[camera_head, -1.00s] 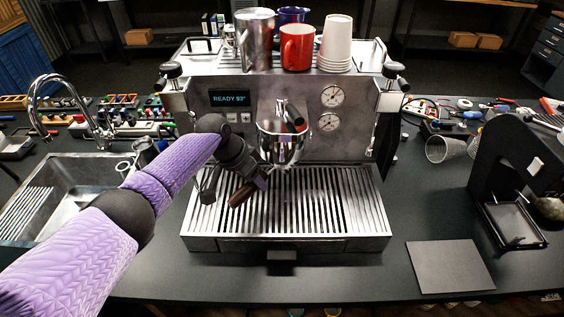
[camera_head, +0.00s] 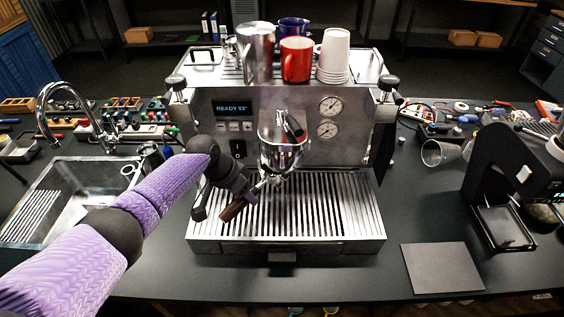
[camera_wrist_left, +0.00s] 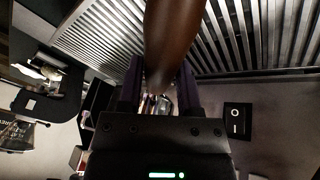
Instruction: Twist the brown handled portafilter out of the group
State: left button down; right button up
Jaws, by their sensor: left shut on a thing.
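The espresso machine (camera_head: 340,155) stands in the middle of the counter, its display reading READY 93°. Its chrome group (camera_head: 284,150) juts out above the slatted drip tray (camera_head: 330,215). The portafilter's brown handle (camera_head: 233,210) points from beneath the group toward the front left. My left gripper (camera_head: 250,192), with purple fingers, is shut on this handle. In the left wrist view the brown handle (camera_wrist_left: 173,40) runs between the fingers. The portafilter's joint with the group is partly hidden, so I cannot tell how it sits there. My right gripper is not in view.
Cups and a steel pitcher (camera_head: 257,52) stand on top of the machine. A sink with a tap (camera_head: 70,110) is at the left. A black grinder (camera_head: 510,170) stands at the right, near a flat dark mat (camera_head: 442,268).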

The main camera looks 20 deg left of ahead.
aim_at(219, 218)
pick_arm(q)
jog(key=s+a+p, duration=0.1)
jog(key=s+p, duration=0.1)
jog(key=s+a+p, duration=0.1)
jog(key=s+p, duration=0.1)
jog(key=s, duration=0.1)
jog(key=s+a+p, duration=0.1)
jog(key=s+p, duration=0.1)
jog(key=shift+s+a+r, duration=0.15)
jog(key=shift+s+a, duration=0.1)
jog(key=shift+a, duration=0.05)
jog(key=shift+s+a+p, duration=0.3)
jog(key=shift+s+p, duration=0.15)
jog(key=shift+s, duration=0.15)
jog(key=shift+f, duration=0.2)
